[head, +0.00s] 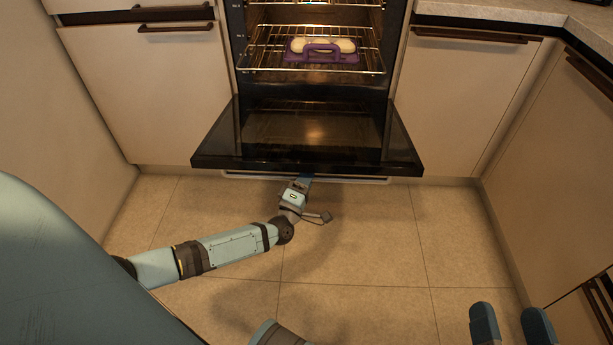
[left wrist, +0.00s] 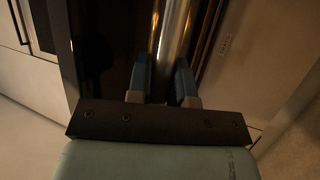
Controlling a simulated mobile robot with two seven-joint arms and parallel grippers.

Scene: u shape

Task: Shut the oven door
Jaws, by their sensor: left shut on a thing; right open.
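The oven door (head: 390,140) is folded down, close to level, in front of the lit oven. Its handle (head: 355,180) is a pale bar along the door's front edge. It also shows in the left wrist view as a shiny metal bar (left wrist: 172,38). My left gripper (head: 304,181) is at the middle of that edge. In the left wrist view the two blue fingers (left wrist: 162,82) are on either side of the bar, shut on it. My right gripper (head: 511,318) is open and empty at the bottom right, well away from the door.
Inside the oven, a purple tray (head: 322,54) with pale rounded food sits on a wire rack (head: 262,57). Cabinets stand left (head: 150,90) and right (head: 462,95) of the oven, with dark handles. The tiled floor (head: 370,240) before the door is clear apart from my arm.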

